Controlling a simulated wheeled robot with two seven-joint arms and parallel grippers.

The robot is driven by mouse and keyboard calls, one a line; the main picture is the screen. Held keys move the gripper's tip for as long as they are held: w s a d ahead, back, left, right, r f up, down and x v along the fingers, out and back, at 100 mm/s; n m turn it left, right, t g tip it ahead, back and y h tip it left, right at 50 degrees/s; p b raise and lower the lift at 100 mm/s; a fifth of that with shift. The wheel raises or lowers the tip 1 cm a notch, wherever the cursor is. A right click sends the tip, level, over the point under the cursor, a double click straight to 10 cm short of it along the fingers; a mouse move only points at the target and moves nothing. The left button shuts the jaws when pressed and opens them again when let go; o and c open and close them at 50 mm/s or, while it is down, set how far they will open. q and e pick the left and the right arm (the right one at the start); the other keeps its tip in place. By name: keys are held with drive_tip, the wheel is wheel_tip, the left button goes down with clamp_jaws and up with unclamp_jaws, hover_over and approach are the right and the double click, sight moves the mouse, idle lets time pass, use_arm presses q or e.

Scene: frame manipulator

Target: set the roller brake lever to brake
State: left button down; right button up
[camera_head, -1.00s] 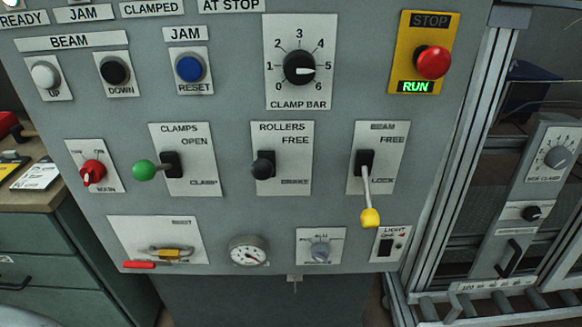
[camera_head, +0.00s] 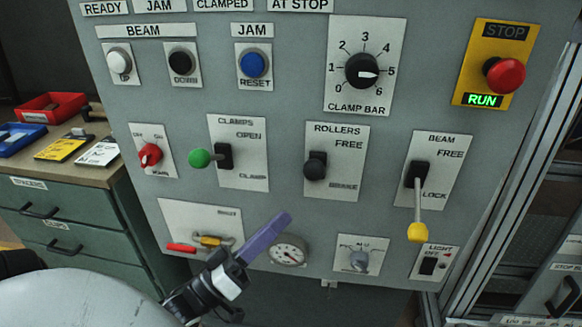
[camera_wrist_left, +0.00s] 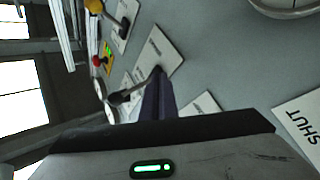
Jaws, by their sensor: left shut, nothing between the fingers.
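The rollers brake lever (camera_head: 315,169) has a black knob and stands out from its white plate (camera_head: 352,162), labelled ROLLERS, FREE and BRAKE. The knob points toward the camera, and I cannot tell which setting it is in. The lever (camera_wrist_left: 118,97) also shows in the left wrist view, beside the fingertips. My left gripper (camera_head: 284,221) has purple fingers that are shut and empty. It is below and left of the lever in the head view, in front of the panel near the gauge. My right gripper is not in view.
Close by are the green-knobbed clamps lever (camera_head: 200,158), the yellow-knobbed beam lever (camera_head: 417,230) and the gauge (camera_head: 288,251). A red stop button (camera_head: 505,75) is at upper right. A cabinet with trays (camera_head: 50,105) stands left.

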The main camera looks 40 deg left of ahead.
sight(315, 169)
use_arm(q)
drive_tip(key=s+a+r+m+t+h, duration=0.2)
drive_tip(key=s+r+h, duration=0.3)
drive_tip(key=r, duration=0.5)
drive_tip(key=h, duration=0.2)
drive_tip(key=shift+a+r+h, duration=0.2)
drive_tip(key=shift+a+h, duration=0.1)
drive_tip(key=shift+a, duration=0.1)
drive_tip(key=shift+s, duration=0.1)
drive_tip(key=p+x, duration=0.2)
drive_tip(key=x, duration=0.8)
drive_tip(key=shift+d+f+t, duration=0.3)
drive_tip(key=shift+d+f, duration=1.05)
drive_tip(key=shift+f, duration=0.05)
